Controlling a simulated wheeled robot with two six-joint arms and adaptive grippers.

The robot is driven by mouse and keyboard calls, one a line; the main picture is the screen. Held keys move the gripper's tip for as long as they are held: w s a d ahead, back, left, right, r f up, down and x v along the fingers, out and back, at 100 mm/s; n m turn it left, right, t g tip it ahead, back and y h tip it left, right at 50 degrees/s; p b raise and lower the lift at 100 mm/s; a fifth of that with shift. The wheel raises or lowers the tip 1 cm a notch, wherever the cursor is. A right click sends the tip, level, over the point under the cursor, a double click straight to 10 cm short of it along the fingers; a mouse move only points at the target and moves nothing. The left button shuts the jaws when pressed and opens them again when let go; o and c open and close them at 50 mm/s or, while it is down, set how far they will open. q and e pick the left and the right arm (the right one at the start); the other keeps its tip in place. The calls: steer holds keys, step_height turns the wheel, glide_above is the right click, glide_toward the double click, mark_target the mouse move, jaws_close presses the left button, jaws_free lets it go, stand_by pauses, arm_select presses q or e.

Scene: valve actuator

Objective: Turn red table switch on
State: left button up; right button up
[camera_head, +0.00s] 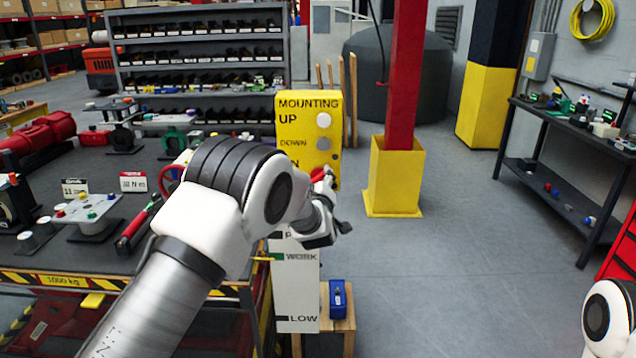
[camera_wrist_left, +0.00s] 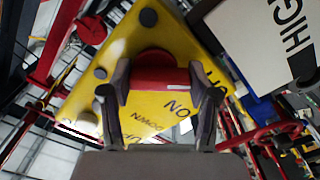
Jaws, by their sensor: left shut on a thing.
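The red switch (camera_head: 318,174) is on the front of the yellow panel (camera_head: 293,105), by the label ending in "N", below a white UP button (camera_head: 323,120) and a grey DOWN button (camera_head: 323,144). My left gripper (camera_head: 328,190) is at the switch, and my arm hides part of the panel's lower left. In the left wrist view, the red switch (camera_wrist_left: 156,72) lies between the two fingers of the left gripper (camera_wrist_left: 158,90), which is shut on it. The "ON" label (camera_wrist_left: 176,106) shows beside the switch. My right gripper is out of view.
A white board (camera_head: 298,310) marked WORK and LOW stands below the panel, with a blue box (camera_head: 338,298) on a wooden stand beside it. A workbench (camera_head: 70,258) full of parts is at left. A red post (camera_head: 402,75) with yellow base stands right; open floor lies beyond.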

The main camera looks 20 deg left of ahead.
arm_select(q)
steer(key=m+b, duration=0.1)
steer(key=m, duration=0.2)
steer(key=shift+f+b, duration=0.15)
steer(key=shift+b, duration=0.15)
steer(key=m, duration=0.4)
steer(key=shift+a+b, duration=0.1)
steer(key=shift+b, duration=0.25)
steer(key=m, duration=0.4)
steer(key=shift+r+m, duration=0.25)
steer(key=shift+m, duration=0.05)
steer(key=m+p, duration=0.1)
steer(key=m, duration=0.4)
steer(key=shift+m, duration=0.3)
steer(key=o, duration=1.2)
steer(key=shift+c, duration=0.2)
steer(key=shift+r, duration=0.1)
